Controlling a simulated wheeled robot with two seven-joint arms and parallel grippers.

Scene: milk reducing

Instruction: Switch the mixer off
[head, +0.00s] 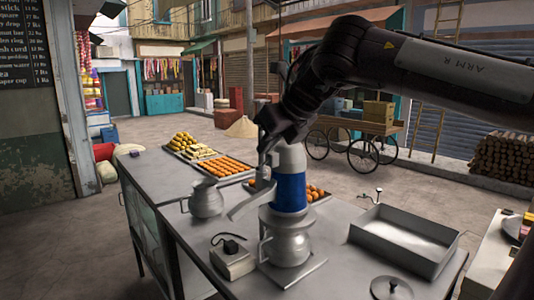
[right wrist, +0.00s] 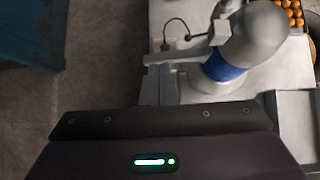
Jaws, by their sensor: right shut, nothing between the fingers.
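The mixer (head: 289,190) stands upright on the metal table, with a grey top, a blue band and a grey arm (head: 250,202) slanting out to its left. A metal pot (head: 288,243) is beneath it. In the right wrist view the mixer (right wrist: 243,45) is at the top, seen from above. My right gripper (head: 266,163) is shut and empty, just left of the mixer's top in the head view; whether it touches is unclear. A white box (head: 233,260) with a black plug and cable sits on the table left of the pot. My left gripper is out of view.
A metal jug (head: 206,199) stands behind the box. Trays of sweets (head: 222,167) lie at the table's far end. An empty metal tray (head: 405,238) is right of the mixer, with a round lid (head: 391,288) in front. My right arm crosses the upper right.

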